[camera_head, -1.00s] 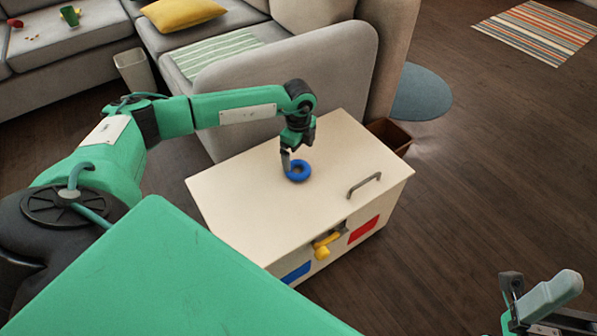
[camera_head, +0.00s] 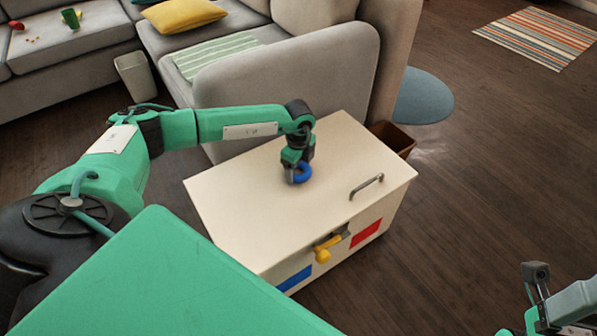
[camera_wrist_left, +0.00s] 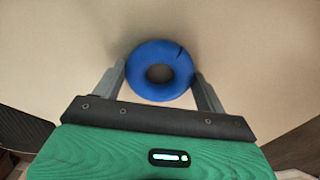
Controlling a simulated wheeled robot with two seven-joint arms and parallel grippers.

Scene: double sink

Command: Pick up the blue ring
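The blue ring (camera_head: 303,172) lies flat on the cream top of the chest (camera_head: 245,215). My left gripper (camera_head: 297,178) points down at it and hides part of it in the head view. In the left wrist view the ring (camera_wrist_left: 160,86) lies between the two grey fingers of my left gripper (camera_wrist_left: 159,72). The fingers are apart, one on each side of the ring, with a narrow gap at each side. My right gripper (camera_head: 548,302) is at the lower right, partly cut off by the picture edge, and its opening is unclear.
The chest has a grey handle (camera_head: 367,187) on top and a yellow latch (camera_head: 326,248) on the front. A grey sofa (camera_head: 290,80) stands close behind it. A brown bin (camera_head: 393,138) is at its right. The floor to the right is clear.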

